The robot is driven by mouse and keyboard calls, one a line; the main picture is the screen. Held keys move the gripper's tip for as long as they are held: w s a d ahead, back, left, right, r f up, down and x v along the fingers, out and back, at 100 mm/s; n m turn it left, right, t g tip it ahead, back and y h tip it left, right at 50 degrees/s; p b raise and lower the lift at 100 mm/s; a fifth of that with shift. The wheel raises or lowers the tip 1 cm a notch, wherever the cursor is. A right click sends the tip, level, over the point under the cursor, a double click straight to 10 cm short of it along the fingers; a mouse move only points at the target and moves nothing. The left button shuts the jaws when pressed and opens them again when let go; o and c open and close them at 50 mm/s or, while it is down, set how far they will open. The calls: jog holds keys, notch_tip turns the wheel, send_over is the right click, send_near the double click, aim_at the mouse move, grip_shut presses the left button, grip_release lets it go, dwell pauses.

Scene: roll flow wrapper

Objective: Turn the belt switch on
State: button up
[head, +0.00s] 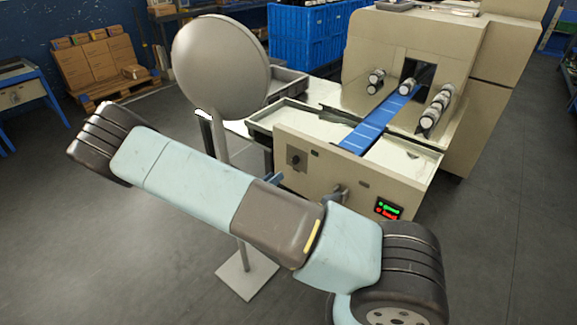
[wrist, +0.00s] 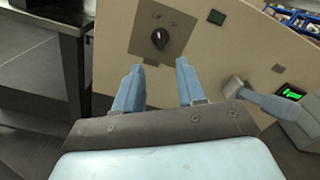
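The belt switch is a dark rotary knob (wrist: 159,38) on a square brownish plate on the machine's beige front panel. It also shows in the head view as a small dark knob (head: 295,159) at the panel's left part. Small labels sit above the knob, too small to read, and I cannot tell its setting for sure. My gripper (wrist: 157,68) is open and empty, its two blue-grey fingers apart and pointing at the panel just below the knob, not around it. In the head view my arm hides most of the gripper; only a bluish finger (head: 273,178) shows.
A lever handle (wrist: 262,98) sticks out of the panel right of my gripper. A lit red-green display (head: 389,208) is farther right. A blue belt (head: 380,125) runs into the wrapper (head: 505,50). A round grey disc on a stand (head: 220,65) is behind my arm.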

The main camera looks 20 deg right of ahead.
aim_at(293, 162)
jog(key=x, duration=1)
